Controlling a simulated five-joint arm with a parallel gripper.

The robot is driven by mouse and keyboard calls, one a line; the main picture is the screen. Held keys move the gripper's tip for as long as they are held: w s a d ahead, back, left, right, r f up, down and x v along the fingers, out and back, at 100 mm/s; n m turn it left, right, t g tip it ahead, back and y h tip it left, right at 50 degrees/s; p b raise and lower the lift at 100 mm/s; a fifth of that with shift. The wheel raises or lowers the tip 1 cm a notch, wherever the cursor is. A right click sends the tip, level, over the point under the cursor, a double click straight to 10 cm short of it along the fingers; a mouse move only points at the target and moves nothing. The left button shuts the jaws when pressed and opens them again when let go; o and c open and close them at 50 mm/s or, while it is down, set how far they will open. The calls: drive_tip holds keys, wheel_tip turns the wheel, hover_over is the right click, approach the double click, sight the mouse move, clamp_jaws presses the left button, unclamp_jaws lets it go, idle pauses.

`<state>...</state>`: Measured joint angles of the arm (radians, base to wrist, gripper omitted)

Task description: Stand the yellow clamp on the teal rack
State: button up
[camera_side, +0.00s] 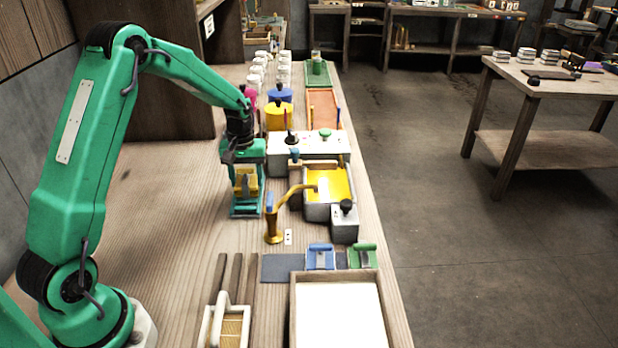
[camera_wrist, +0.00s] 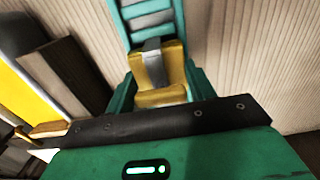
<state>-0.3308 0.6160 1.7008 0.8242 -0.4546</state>
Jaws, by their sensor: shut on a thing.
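My gripper (camera_side: 247,178) points down at the left of the worktop equipment. It is shut on the yellow clamp (camera_side: 244,187), which has a grey middle piece. The clamp also shows between my jaws in the wrist view (camera_wrist: 174,58). The teal rack (camera_side: 246,212) stands on the wooden bench directly under my gripper. Its slotted end shows beyond the clamp in the wrist view (camera_wrist: 146,14). The clamp is upright over or at the rack; I cannot tell whether they touch. My jaws hide part of both.
A vat with yellow contents (camera_side: 337,183) and a brass tap (camera_side: 273,225) stand close to the right. A blue clamp (camera_side: 320,257) and a green clamp (camera_side: 362,257) sit nearer the front, behind a white-filled tray (camera_side: 292,318). The bench left of the rack is clear.

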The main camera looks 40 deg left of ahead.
sight(245, 168)
drive_tip(key=o, duration=1)
drive_tip(key=shift+r, duration=0.1)
wheel_tip(245, 168, up, 12)
drive_tip(key=shift+r, duration=0.1)
idle(0.5)
drive_tip(key=s+d+r+m+t, duration=0.3)
drive_tip(key=s+d+r+m, duration=0.1)
drive_tip(key=s+d+r, duration=0.55)
drive_tip(key=shift+s+d+f+m+t, duration=0.15)
drive_tip(key=shift+s+d+m+t, duration=0.55)
drive_tip(key=shift+s, duration=1.7)
drive_tip(key=shift+s+d+f+m+t, duration=0.2)
drive_tip(key=shift+s+d+m, duration=1)
drive_tip(key=shift+s, duration=1.2)
drive_tip(key=shift+s+d+f+m+t, duration=0.15)
drive_tip(key=shift+s+d+m+t, duration=0.35)
drive_tip(key=shift+s+d, duration=1.35)
